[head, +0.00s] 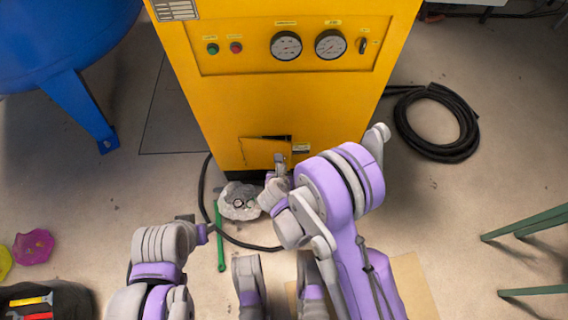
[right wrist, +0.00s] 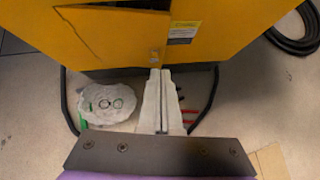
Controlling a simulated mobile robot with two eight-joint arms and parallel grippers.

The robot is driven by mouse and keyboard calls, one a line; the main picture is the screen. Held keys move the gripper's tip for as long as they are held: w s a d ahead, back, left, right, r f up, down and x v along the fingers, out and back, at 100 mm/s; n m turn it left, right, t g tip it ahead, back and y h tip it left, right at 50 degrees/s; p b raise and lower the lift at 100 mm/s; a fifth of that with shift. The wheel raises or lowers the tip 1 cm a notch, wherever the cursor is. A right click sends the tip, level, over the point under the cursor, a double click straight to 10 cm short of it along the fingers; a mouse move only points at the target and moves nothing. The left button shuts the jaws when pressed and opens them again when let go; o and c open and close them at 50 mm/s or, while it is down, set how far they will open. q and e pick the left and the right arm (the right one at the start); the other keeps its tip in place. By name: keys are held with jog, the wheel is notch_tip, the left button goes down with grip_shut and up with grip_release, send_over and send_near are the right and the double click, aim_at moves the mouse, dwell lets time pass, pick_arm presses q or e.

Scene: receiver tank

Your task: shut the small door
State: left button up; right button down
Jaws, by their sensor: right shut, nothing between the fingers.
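The small door (head: 262,150) is a yellow panel low on the front of the yellow cabinet (head: 265,100). It also shows in the right wrist view (right wrist: 112,32). A dark gap runs along its top edge, so it looks slightly ajar, with the right edge standing out. My right gripper (head: 279,158) is in front of the door's lower right part; its shut, empty fingers show in the right wrist view (right wrist: 160,74), with the tips near the door's lower right corner. I cannot tell whether they touch it.
A grey-white lump with rings (head: 240,201) and a green bar (head: 220,236) lie on the floor before the cabinet. A thin black hose loops around there. A coiled black hose (head: 438,122) lies right. A blue tank (head: 62,45) stands left, and green legs (head: 530,225) stand right.

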aim_at(287, 150)
jog(key=b+x, duration=0.1)
jog(key=x, duration=0.2)
jog(key=w+r+x, duration=0.1)
jog(key=x, duration=0.3)
jog(key=b+x, duration=0.1)
jog(key=x, duration=0.2)
jog(key=shift+w+d+r+b, duration=0.1)
jog(key=shift+w+d+b, duration=0.15)
jog(key=shift+w+b, duration=0.1)
jog(key=shift+w, duration=0.5)
pick_arm(q)
jog(key=shift+s+x, duration=0.2)
jog(key=shift+x, duration=1)
jog(key=shift+d+f, duration=0.1)
